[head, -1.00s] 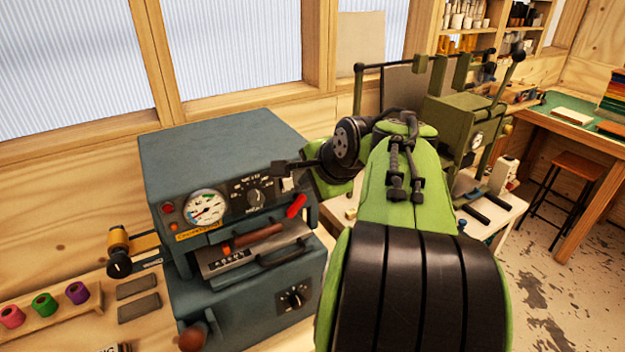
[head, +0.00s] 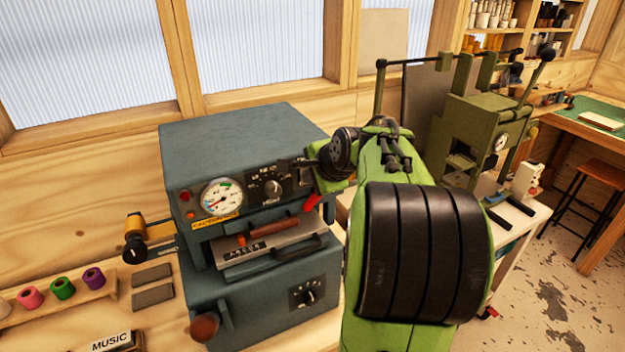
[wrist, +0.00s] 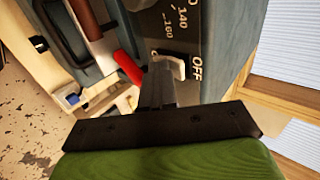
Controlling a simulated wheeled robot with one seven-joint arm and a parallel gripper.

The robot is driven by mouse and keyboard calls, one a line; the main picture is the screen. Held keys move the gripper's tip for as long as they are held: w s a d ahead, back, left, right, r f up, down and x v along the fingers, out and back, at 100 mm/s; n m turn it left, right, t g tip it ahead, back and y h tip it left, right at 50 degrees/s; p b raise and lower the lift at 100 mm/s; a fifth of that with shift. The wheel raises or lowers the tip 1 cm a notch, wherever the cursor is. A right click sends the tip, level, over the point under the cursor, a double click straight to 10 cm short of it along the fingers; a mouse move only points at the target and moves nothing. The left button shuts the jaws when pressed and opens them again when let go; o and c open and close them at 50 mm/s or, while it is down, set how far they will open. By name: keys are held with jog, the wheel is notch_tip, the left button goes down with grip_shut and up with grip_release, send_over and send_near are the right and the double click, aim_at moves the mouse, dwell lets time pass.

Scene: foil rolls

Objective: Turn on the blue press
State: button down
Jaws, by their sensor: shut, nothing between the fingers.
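The blue press (head: 235,140) is a blue-grey box on the bench, with a gauge, a black dial panel and a red-brown handle on its front. Its small white switch (wrist: 174,64) shows in the wrist view beside the word OFF, at the edge of the dial panel. My gripper (head: 293,164) is at the right end of that panel in the head view. In the wrist view my gripper (wrist: 160,72) is shut and empty, its tips right at the switch. I cannot tell whether they touch it. The tips hide part of the switch.
A red lever (head: 312,202) sticks out just below my gripper. A green press (head: 482,125) stands on a table to the right. Coloured foil rolls (head: 63,288) sit on a wooden rack at the left. Windows are behind the bench.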

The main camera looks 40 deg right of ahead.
jog(key=shift+w+r+p, duration=0.1)
jog(key=shift+r+p, duration=0.75)
jog(key=shift+p, duration=0.15)
